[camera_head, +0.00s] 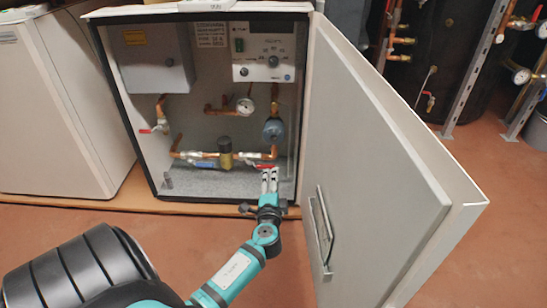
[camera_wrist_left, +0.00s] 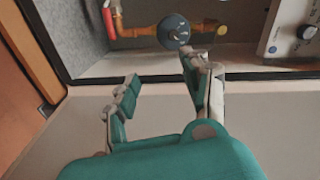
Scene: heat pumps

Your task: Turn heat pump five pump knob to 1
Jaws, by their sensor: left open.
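An open heat pump cabinet (camera_head: 307,150) stands in front of me. I cannot read a number on it. Inside, a round dark blue pump (camera_head: 273,129) sits on the right copper pipe, below the control panel (camera_head: 262,72). The pump's round blue face (camera_wrist_left: 174,31) is at the top of the left wrist view. Its setting is too small to read. My left gripper (camera_head: 269,173) is open and empty at the lower front of the cabinet, below the pump. In the wrist view, the parted fingers of my left gripper (camera_wrist_left: 160,68) point toward the pump, apparently without touching it. My right gripper is out of view.
The cabinet door (camera_head: 375,180) stands open to the right of my left arm. A red-handled valve (camera_head: 267,166) is close to the fingertips. A pressure gauge (camera_head: 246,106) and a brass fitting (camera_head: 225,153) are left of the pump. Another white cabinet (camera_head: 60,110) stands at left.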

